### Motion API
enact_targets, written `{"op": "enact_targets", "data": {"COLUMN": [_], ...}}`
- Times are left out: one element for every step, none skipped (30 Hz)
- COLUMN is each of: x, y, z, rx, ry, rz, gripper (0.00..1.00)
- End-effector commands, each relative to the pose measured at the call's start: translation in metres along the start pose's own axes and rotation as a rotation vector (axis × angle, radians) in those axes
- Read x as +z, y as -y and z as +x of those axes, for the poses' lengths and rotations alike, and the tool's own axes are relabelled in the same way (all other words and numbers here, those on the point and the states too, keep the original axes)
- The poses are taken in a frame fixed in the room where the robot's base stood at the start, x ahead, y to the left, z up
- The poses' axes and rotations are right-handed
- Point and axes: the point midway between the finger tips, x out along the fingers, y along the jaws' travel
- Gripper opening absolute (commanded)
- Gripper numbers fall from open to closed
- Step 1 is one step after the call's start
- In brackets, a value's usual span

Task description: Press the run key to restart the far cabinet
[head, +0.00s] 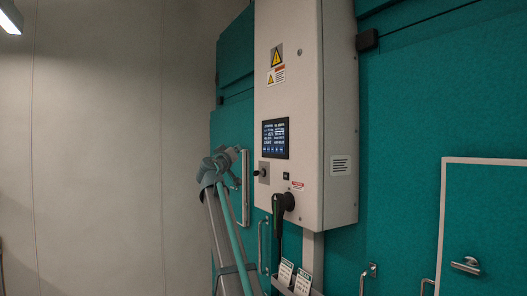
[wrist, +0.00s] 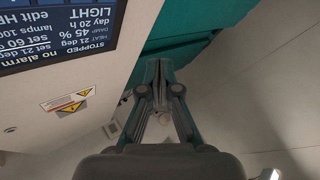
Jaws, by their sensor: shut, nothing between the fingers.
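A pale control box (head: 290,100) is mounted on the teal cabinet front, with a dark display (head: 275,138) on its face. In the wrist view the display (wrist: 60,28) appears upside down and reads "STOPPED" and "no alarm", with heat, damp and light lines. I cannot make out a run key in either view. My gripper (wrist: 160,64) is shut and empty, pointing up the wrist picture, to the right of the display and apart from it. In the head view my arm rises at the left of the box; its fingertips cannot be made out.
A small switch plate (head: 264,172) sits below the display. Warning labels (wrist: 66,103) are on the box face. Door handles (head: 465,266) protrude at the right. Bare wall (head: 100,130) leaves free room at the left.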

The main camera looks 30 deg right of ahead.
Motion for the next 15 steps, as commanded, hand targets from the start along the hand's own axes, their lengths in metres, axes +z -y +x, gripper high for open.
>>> {"op": "enact_targets", "data": {"x": [0.000, 0.000, 0.000, 0.001, 0.001, 0.001, 0.002, 0.002, 0.003, 0.004, 0.006, 0.008, 0.010, 0.012, 0.014], "y": [0.000, 0.000, 0.000, 0.000, -0.001, -0.002, -0.002, -0.003, -0.005, -0.006, -0.008, -0.010, -0.012, -0.014, -0.017], "z": [0.000, 0.000, 0.000, 0.001, 0.001, 0.002, 0.003, 0.004, 0.006, 0.008, 0.010, 0.013, 0.016, 0.018, 0.022], "rx": [0.000, 0.000, 0.000, 0.000, 0.000, 0.000, 0.000, 0.000, 0.000, 0.000, 0.000, 0.000, 0.001, 0.001, 0.000], "ry": [0.000, 0.000, 0.001, 0.001, 0.001, 0.001, 0.001, 0.001, 0.001, 0.001, 0.002, 0.002, 0.003, 0.003, 0.003], "rz": [0.000, 0.000, 0.000, 0.000, 0.000, 0.000, 0.000, 0.000, 0.000, -0.001, -0.001, -0.001, -0.001, -0.002, -0.002], "gripper": [0.00, 0.00, 0.00, 0.00, 0.00, 0.00, 0.00, 0.00, 0.00, 0.00, 0.00, 0.00, 0.00, 0.00, 0.00]}}
